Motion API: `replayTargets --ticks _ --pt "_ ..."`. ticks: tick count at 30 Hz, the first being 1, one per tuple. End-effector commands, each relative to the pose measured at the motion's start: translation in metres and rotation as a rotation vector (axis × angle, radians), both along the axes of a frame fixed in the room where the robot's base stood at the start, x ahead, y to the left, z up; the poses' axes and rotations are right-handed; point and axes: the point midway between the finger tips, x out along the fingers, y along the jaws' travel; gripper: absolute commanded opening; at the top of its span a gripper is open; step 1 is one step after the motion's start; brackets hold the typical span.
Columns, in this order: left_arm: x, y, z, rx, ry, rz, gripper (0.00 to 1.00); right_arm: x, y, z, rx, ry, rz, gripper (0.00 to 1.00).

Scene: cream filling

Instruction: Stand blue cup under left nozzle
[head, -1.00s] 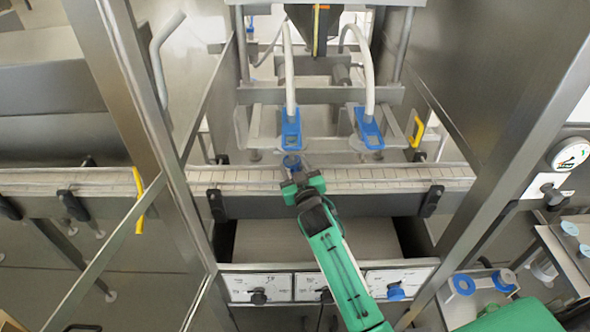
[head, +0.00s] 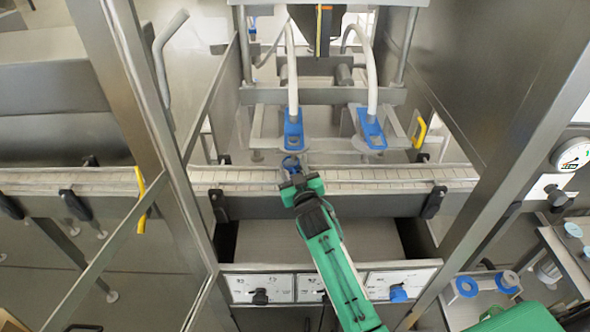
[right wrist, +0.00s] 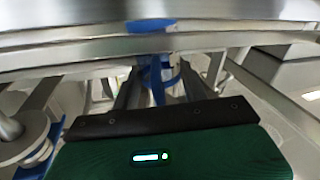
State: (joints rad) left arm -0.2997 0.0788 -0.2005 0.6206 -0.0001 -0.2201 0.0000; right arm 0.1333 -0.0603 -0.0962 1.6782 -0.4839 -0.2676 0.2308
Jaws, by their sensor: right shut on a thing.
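My right gripper (head: 294,175) reaches over the conveyor and is shut on the blue cup (head: 291,163). The cup is small, and my fingers hide part of it. It is at the conveyor's belt, just in front of and below the left nozzle (head: 293,130), a blue block fed by a white hose. I cannot tell whether it touches the belt. In the right wrist view, blue (right wrist: 157,82) shows between my dark fingers, partly hidden. The right nozzle (head: 371,130) is to the right with nothing beneath it that I can make out. My left gripper is out of view.
The conveyor belt (head: 410,180) runs left to right and is clear on both sides of the cup. Metal frame posts (head: 160,140) stand left and right of the opening. A panel with knobs (head: 260,290) is below. Blue-ringed items (head: 466,286) sit at lower right.

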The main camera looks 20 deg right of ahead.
Motion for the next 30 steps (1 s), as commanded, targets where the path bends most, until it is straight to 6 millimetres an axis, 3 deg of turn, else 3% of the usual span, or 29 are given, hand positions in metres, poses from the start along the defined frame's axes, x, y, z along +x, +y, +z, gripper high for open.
replayTargets --ticks 11,12,15,25,30 --pt "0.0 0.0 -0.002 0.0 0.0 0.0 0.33 -0.001 0.003 -0.005 0.001 0.006 0.001 0.0" --pt "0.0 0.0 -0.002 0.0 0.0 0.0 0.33 -0.001 0.003 -0.005 0.001 0.007 0.001 0.51" --pt "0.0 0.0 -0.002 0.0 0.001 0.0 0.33 -0.001 0.003 -0.005 0.0 0.006 0.001 0.7" --pt "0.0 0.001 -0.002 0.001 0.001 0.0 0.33 -0.002 0.003 -0.003 0.0 0.003 0.0 0.7" --pt "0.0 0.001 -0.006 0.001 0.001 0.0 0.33 -0.018 0.003 -0.005 -0.001 0.004 0.0 0.7"
